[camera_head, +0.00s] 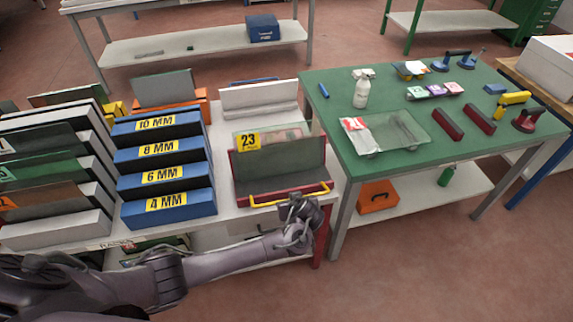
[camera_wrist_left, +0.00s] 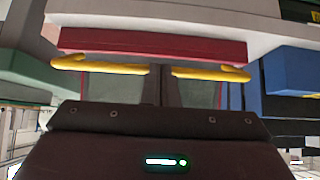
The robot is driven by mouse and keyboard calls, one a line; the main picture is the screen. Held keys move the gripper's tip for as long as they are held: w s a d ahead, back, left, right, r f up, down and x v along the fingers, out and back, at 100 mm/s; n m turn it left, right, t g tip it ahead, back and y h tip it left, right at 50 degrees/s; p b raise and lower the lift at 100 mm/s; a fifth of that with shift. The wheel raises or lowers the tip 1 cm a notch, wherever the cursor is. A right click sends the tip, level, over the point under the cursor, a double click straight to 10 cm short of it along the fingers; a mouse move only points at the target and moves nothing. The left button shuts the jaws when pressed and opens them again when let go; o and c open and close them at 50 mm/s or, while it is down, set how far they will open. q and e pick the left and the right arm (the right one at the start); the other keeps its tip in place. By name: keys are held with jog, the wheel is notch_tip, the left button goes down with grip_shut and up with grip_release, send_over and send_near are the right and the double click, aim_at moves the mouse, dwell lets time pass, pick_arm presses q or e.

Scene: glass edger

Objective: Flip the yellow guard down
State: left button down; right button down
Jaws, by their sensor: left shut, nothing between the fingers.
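The yellow guard (camera_head: 262,200) is a thin bar along the front lower edge of the red rack (camera_head: 237,193) marked 23. It lies low across the rack's front, with glass standing behind it. In the left wrist view the yellow guard (camera_wrist_left: 105,66) runs across the picture, its middle hidden by my gripper. My left gripper (camera_head: 300,205) is shut and empty, at the right part of the guard. In the wrist view its fingers (camera_wrist_left: 160,85) overlap the bar; I cannot tell whether they touch it. My right gripper is not in view.
Blue boxes (camera_head: 165,162) labelled by thickness stand left of the rack on the white table. A green table (camera_head: 330,100) to the right carries a spray bottle (camera_head: 361,92), a bagged tray and tools. The floor in front is clear.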

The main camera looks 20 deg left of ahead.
pick_arm(q)
jog(key=f+b, duration=0.1)
jog(key=f, duration=0.1)
jog(key=s+f, duration=0.1)
jog(key=f, duration=0.1)
jog(key=shift+s+d+f+b, duration=0.1)
jog(key=shift+d+f+b, duration=0.05)
jog(key=shift+f+b, duration=0.2)
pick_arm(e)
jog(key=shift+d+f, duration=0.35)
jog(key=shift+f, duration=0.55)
pick_arm(q)
jog(key=shift+s+d+f, duration=0.1)
jog(key=shift+s+f, duration=0.1)
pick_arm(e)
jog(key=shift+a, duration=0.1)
